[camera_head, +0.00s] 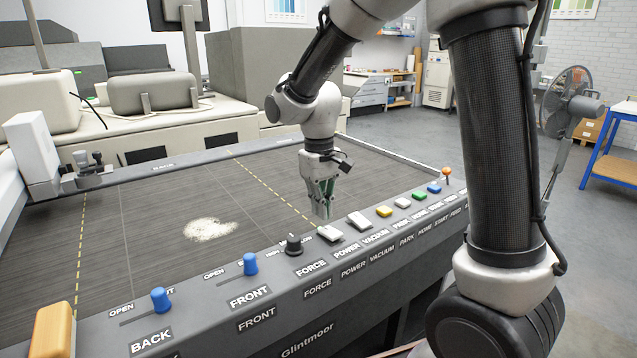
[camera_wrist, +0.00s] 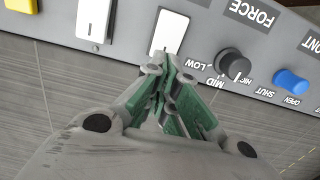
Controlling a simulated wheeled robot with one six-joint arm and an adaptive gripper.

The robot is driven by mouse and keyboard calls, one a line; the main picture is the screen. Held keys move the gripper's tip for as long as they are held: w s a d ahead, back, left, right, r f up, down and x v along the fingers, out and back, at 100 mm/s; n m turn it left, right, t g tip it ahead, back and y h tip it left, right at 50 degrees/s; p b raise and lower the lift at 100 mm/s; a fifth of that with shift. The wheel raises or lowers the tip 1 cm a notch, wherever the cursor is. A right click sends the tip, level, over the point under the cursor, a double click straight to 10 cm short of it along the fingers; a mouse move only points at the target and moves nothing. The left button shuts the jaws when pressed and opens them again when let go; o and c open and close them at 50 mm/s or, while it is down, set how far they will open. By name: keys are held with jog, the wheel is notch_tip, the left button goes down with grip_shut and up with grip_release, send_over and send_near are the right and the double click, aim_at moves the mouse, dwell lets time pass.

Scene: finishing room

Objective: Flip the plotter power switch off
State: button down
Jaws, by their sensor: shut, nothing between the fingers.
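The power switch (camera_head: 330,233) is a white rocker on the plotter's grey front control rail (camera_head: 215,316), above the POWER label and right of the black force knob. It also shows in the wrist view as a white rectangle (camera_wrist: 168,32), its lower edge close to my fingertips. My gripper (camera_head: 322,213) points down with its green-grey fingers together and empty, at the bed side of the power switch. The shut fingertips also show in the wrist view (camera_wrist: 167,62). I cannot tell whether they touch the switch, or which way the rocker is tipped.
The vacuum switch (camera_head: 360,220), another white rocker, is just right of the power switch. The black force knob (camera_head: 293,243) is close on the left. Several coloured buttons and an orange-topped post (camera_head: 446,174) continue rightward. The dark bed (camera_head: 150,225) holds a pale powdery patch (camera_head: 210,229).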

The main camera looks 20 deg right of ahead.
notch_tip(320, 180, up, 13)
jog(key=w, duration=0.2)
jog(key=shift+a+f, duration=0.15)
jog(key=shift+a, duration=0.2)
